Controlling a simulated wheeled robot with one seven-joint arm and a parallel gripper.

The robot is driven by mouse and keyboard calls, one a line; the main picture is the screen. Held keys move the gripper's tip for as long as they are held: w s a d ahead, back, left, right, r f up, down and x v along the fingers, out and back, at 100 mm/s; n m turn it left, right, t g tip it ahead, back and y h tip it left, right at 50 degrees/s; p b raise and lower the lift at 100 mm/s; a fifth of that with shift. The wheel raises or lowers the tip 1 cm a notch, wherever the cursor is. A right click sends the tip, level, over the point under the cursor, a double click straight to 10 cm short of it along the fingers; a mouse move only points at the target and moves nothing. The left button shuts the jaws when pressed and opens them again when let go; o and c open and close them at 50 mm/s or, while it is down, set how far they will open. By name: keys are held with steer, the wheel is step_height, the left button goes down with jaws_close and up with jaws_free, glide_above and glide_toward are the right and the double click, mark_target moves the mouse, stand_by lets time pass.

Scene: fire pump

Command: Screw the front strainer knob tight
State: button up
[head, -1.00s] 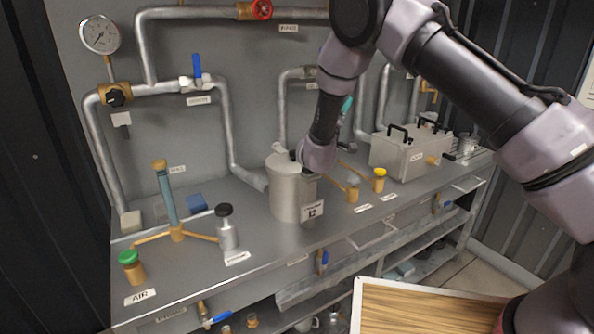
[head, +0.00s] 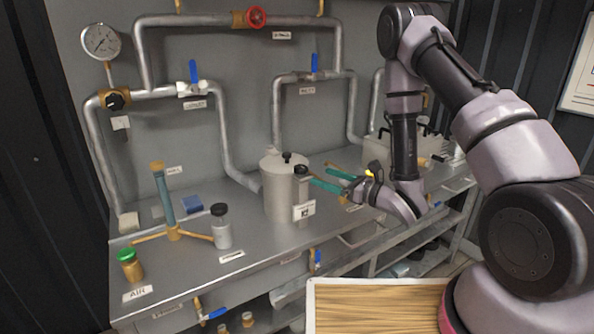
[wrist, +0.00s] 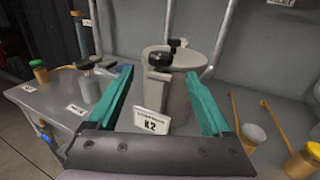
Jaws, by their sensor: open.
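The strainer is a grey cylindrical pot (head: 280,195) on the bench, with a label reading K2 at its front. Its front knob (head: 302,170) is black and sits on a grey post at the pot's front right. In the wrist view the front knob (wrist: 160,58) shows between and just beyond the teal fingertips. Another black knob (head: 287,157) is on the lid. My gripper (head: 319,177) is open and roughly level, its fingers pointing left toward the front knob. In the wrist view my gripper (wrist: 160,72) holds nothing. I cannot tell whether a fingertip touches the post.
A grey bottle with a black cap (head: 221,226) and a brass stand with a teal tube (head: 167,200) are left on the bench. A grey box (head: 380,148) stands behind my arm. Brass rods with a white cap (wrist: 254,133) lie right of the strainer. Pipes run behind.

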mark_target(301, 167)
steer(key=x, duration=0.9)
steer(key=shift+w+a, duration=0.1)
steer(key=shift+w, duration=0.05)
steer(key=shift+c, duration=0.3)
jaws_close()
steer(key=shift+m+t+h, duration=0.4)
steer(key=shift+t, duration=0.1)
